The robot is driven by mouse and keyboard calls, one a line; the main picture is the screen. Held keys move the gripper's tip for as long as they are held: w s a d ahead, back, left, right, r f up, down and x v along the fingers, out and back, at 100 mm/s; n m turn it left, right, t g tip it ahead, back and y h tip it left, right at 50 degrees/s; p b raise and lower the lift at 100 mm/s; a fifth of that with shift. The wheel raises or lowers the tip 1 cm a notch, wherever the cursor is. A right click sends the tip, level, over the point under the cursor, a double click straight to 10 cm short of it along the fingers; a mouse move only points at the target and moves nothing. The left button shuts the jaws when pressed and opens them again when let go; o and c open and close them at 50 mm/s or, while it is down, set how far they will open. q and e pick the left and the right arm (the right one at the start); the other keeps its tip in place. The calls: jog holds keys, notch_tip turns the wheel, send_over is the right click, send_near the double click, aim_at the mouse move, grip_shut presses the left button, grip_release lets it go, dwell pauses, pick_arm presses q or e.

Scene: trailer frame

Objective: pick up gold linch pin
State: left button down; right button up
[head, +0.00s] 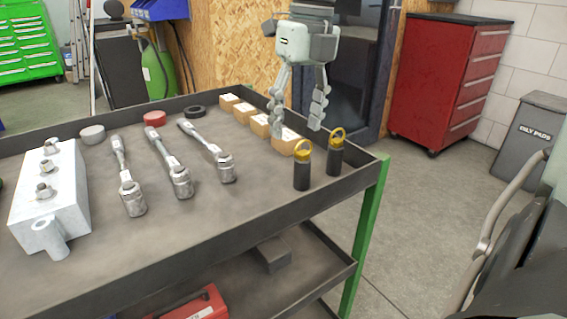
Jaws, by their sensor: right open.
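Two gold rings stand upright on top of dark cylinders near the cart's right corner. The nearer gold linch pin (302,150) is on the left, and the farther gold linch pin (337,134) is on the right. Which one is meant I cannot tell. My right gripper (297,124) hangs fingers down, open and empty, above the back right of the cart top. Its fingers show just behind and above the gold rings, in front of the wooden blocks. Whether it touches anything is not clear. My left gripper is not in view.
The cart top (250,215) has a raised rim. Wooden blocks (244,109) line its back edge. Several ratchets (170,160) and a pale metal block (55,195) lie to the left. A red cabinet (440,80) stands behind right.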

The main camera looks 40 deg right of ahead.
aim_at(303, 152)
jog(key=shift+s+d+r+g+h, duration=0.3)
jog(key=shift+s+d+h, duration=0.1)
jog(key=shift+s, duration=0.15)
jog(key=shift+s+d+f, duration=0.1)
jog(key=shift+s+f, duration=0.05)
jog(key=shift+f, duration=0.15)
jog(key=f, duration=0.7)
jog(key=shift+w, duration=0.35)
jog(key=shift+c, duration=0.2)
